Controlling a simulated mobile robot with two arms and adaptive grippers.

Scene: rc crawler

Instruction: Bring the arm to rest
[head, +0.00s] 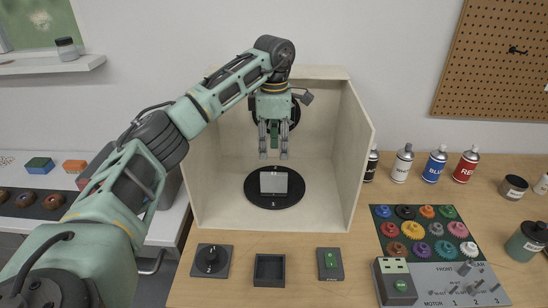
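My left arm reaches in from the left, and my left gripper (273,156) hangs pointing down inside the open box. Its two fingers are apart, with nothing visible between the tips. Below it, a grey block (273,182) stands on a round black turntable (252,198). A clear gap shows between the fingertips and the block. My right gripper is not in view.
The open-fronted box (355,160) has side walls close around my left gripper. A knob unit (211,261), a dark square tray (269,270) and a green-button box (330,264) lie in front. Spray cans (433,166) and a gear board (402,245) are on the right.

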